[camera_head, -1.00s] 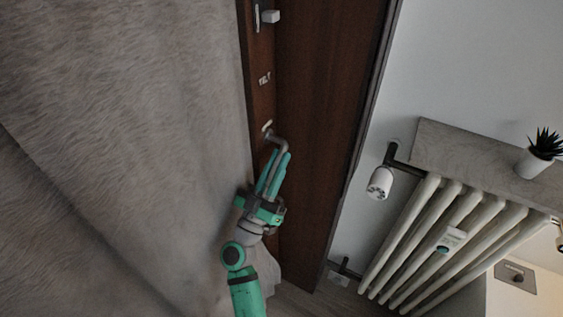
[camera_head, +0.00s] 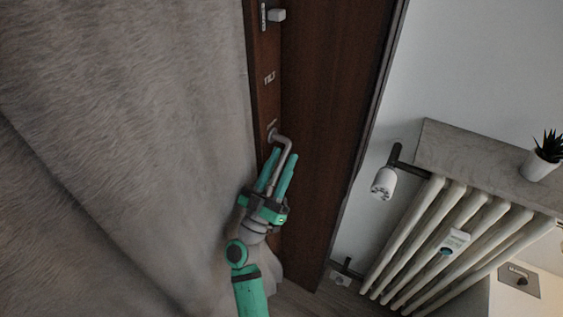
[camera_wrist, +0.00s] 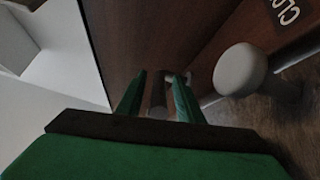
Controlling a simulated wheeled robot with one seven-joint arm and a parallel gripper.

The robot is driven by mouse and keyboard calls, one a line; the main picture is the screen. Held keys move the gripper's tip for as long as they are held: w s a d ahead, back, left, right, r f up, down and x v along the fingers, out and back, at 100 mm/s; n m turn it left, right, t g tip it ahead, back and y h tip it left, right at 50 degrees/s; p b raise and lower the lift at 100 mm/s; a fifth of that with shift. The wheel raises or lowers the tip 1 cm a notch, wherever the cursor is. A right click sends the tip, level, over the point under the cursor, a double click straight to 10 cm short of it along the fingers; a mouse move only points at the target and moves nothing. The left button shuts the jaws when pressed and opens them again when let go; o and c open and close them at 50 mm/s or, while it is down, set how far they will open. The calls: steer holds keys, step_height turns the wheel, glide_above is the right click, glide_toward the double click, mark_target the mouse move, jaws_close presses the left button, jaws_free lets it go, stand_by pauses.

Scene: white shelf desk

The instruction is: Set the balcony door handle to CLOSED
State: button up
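The balcony door handle (camera_head: 282,167) is a grey bent lever on the dark brown door frame. Its grip points down in the head view. My gripper (camera_head: 284,155) has its two green fingers on either side of the grip, with narrow gaps between. In the wrist view the grip is a dark rod (camera_wrist: 157,97) between the fingers of my gripper (camera_wrist: 158,78), which look apart from it. A TILT label (camera_head: 269,78) is above the handle. Part of a label reading CLO (camera_wrist: 288,11) shows in the wrist view's upper right corner.
A grey curtain (camera_head: 120,130) hangs close along the left side of my arm. A white radiator (camera_head: 440,225) with a valve (camera_head: 384,183) is at the right, below a stone sill (camera_head: 475,155) with a potted plant (camera_head: 543,158). In the wrist view a round grey knob (camera_wrist: 240,69) is right of the fingers.

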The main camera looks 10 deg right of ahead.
mark_target(272, 179)
steer(key=shift+f, duration=0.1)
steer(key=v, duration=1)
steer(key=shift+s+a, duration=0.25)
steer(key=shift+w+f, duration=0.1)
steer(key=shift+c, duration=0.6)
steer(key=shift+a, duration=0.1)
steer(key=c, duration=0.5)
steer(key=s+a+r+m, duration=0.1)
steer(key=s, duration=0.1)
steer(key=s+a+r+m+g+y, duration=0.1)
steer(key=s+r, duration=0.1)
steer(key=s, duration=0.1)
steer(key=s+a+r+m+y, duration=0.1)
steer(key=s+r, duration=0.1)
steer(key=s, duration=0.1)
steer(key=shift+a+m+g, duration=0.15)
steer(key=shift+m+g, duration=0.15)
jaws_close()
steer(key=shift+y, duration=0.3)
steer(key=shift+w+d+r, duration=0.2)
steer(key=shift+w+d, duration=0.75)
steer(key=shift+w, duration=0.65)
steer(key=shift+w+d+r, duration=0.15)
steer(key=shift+w+d, duration=0.85)
steer(key=shift+w, duration=0.6)
steer(key=shift+w+d+r, duration=0.2)
steer(key=shift+w+d, duration=0.75)
steer(key=shift+w, duration=0.7)
